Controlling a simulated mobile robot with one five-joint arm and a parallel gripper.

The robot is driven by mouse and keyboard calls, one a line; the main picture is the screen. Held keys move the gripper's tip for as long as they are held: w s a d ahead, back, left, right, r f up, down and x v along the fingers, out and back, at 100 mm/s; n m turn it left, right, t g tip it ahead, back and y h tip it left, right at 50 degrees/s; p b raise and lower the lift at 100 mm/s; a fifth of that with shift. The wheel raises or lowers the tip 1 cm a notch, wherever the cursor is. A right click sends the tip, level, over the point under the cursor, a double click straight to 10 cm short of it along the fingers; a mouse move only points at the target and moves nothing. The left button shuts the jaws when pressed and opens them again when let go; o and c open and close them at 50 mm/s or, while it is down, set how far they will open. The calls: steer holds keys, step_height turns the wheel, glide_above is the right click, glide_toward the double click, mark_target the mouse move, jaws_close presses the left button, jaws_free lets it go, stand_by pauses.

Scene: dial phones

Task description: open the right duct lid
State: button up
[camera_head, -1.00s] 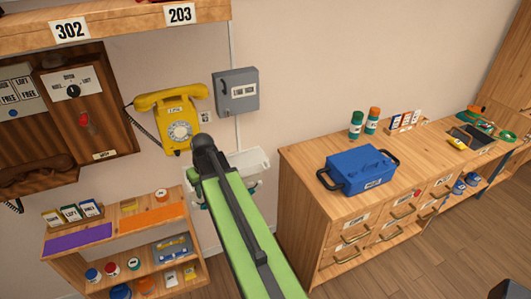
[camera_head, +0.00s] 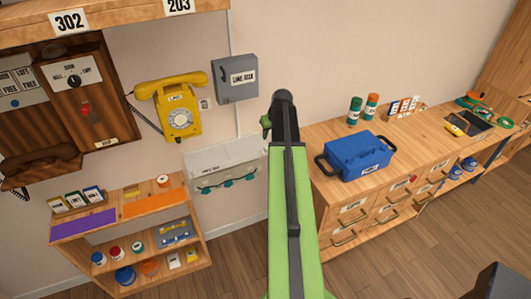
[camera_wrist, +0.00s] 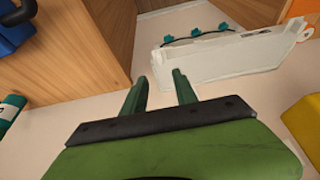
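A pale grey-white duct box (camera_head: 228,163) is on the wall below the grey switch box, with a label on its front and teal clips along its lower edge. In the wrist view the duct (camera_wrist: 235,60) lies ahead and to the right of my fingers. I cannot make out a separate lid or tell whether it is shut. My gripper (camera_wrist: 160,88) has its two green fingers apart with nothing between them, clear of the duct. In the head view my gripper (camera_head: 266,125) is right of the duct, mostly hidden by my arm.
A yellow phone (camera_head: 177,107) and a grey switch box (camera_head: 235,79) are on the wall above. A low shelf (camera_head: 120,227) stands at left. A wooden cabinet (camera_head: 425,155) carrying a blue case (camera_head: 357,157) stands at right. Bare wall lies around the duct.

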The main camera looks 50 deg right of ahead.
mark_target(266, 148)
steer(key=b+x, duration=0.9)
steer(key=x, duration=0.3)
steer(key=shift+f+b, duration=0.2)
steer(key=shift+b, duration=0.2)
steer(key=shift+r, duration=0.1)
jaws_close()
stand_by(0.4)
